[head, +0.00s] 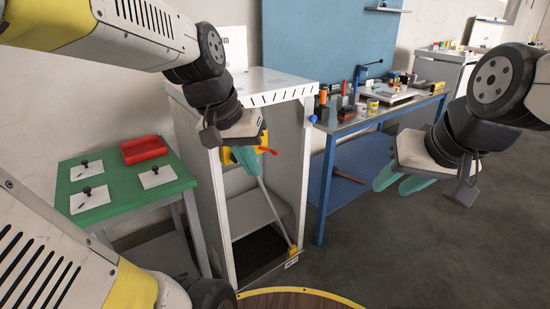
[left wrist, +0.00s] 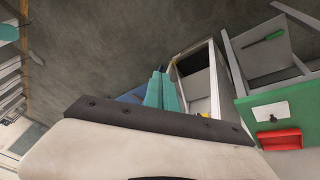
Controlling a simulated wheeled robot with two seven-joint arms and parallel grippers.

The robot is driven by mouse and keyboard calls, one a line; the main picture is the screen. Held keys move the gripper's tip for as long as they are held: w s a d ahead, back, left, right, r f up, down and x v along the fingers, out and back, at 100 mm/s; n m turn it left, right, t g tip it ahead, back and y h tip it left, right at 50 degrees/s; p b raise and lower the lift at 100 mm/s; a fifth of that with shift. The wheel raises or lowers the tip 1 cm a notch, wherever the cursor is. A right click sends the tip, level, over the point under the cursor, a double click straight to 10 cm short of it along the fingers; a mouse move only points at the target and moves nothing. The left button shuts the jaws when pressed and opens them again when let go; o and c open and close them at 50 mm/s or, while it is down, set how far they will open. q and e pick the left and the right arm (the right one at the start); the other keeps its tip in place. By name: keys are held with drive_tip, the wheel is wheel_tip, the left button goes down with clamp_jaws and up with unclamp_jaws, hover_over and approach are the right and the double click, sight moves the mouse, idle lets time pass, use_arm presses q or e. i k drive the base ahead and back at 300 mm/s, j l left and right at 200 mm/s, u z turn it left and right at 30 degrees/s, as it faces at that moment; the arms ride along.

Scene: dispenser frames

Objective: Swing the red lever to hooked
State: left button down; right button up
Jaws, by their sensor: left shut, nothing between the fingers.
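The red lever (head: 268,150) shows as a short red piece sticking out to the right of a yellow block in the white dispenser frame (head: 308,165). My left gripper and its wrist hide part of the block and of the lever, so I cannot tell the lever's full position. My left gripper (head: 245,160) is shut and empty, in front of the block and just left of the red piece; I cannot tell if they touch. Its teal fingers lie together in the left wrist view (left wrist: 161,92). My right gripper (head: 392,184) has its fingers apart, away to the right.
A grey rod (head: 274,208) slants down inside the frame to a yellow foot. A green table (head: 120,185) with a red tray (head: 144,149) stands left. A blue workbench (head: 335,128) crowded with tools stands right. The floor at right is clear.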

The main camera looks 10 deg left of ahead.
sight(276, 154)
drive_tip(key=i+l+u, duration=0.2)
drive_tip(key=l, duration=0.25)
drive_tip(key=l+u, duration=0.2)
drive_tip(key=l, duration=0.25)
drive_tip(key=i, duration=0.45)
